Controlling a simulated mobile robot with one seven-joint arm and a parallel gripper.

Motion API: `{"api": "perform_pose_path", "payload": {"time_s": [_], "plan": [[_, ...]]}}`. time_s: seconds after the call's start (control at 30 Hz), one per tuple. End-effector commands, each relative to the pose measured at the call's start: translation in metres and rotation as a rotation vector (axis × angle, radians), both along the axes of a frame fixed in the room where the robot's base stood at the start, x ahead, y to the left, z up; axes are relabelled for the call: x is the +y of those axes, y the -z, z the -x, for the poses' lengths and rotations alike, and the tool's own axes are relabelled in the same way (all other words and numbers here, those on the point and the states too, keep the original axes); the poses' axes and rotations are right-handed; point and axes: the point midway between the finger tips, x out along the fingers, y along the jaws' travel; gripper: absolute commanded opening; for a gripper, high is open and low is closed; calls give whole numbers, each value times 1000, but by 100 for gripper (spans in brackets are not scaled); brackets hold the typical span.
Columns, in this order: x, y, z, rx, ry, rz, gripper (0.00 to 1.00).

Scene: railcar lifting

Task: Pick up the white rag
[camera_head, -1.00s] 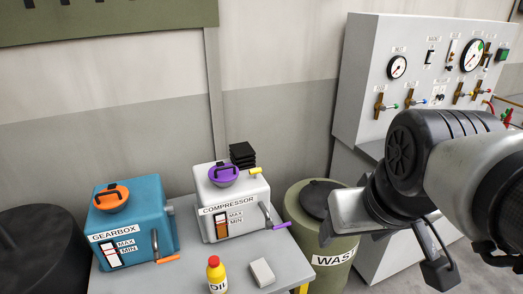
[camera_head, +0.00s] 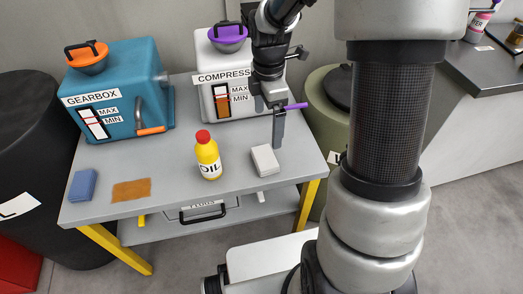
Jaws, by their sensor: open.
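The white rag (camera_head: 264,160) looks like a small, pale folded block. It lies flat on the grey table (camera_head: 230,185), near its right side, just right of the yellow oil bottle (camera_head: 208,158). My gripper (camera_head: 278,132) points down above the table, a little behind and to the right of the rag in the picture. It is open and holds nothing that I can see. I cannot tell how high the fingertips are above the table.
A blue block (camera_head: 83,185) and a brown cloth (camera_head: 131,190) lie at the table's left. The blue gearbox tank (camera_head: 122,85) and white compressor tank (camera_head: 222,108) stand at the back. A green waste barrel (camera_head: 322,125) is right of the table.

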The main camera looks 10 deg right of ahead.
Motion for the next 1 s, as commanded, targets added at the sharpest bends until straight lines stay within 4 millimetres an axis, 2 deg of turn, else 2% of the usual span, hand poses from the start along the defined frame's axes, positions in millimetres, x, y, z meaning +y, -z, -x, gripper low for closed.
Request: {"api": "perform_pose_path", "payload": {"time_s": [0.03, 0.3, 0.4, 0.67, 0.9, 1.0], "plan": [[0, 17, 1, 5, 0, 0, 100], [0, 72, 1, 4, 1, 0, 100], [0, 83, 1, 3, 2, 1, 100], [0, 97, 1, 2, 2, 0, 100], [2, 133, 0, 3, 3, 0, 100], [2, 141, 0, 2, 3, 0, 100]]}}
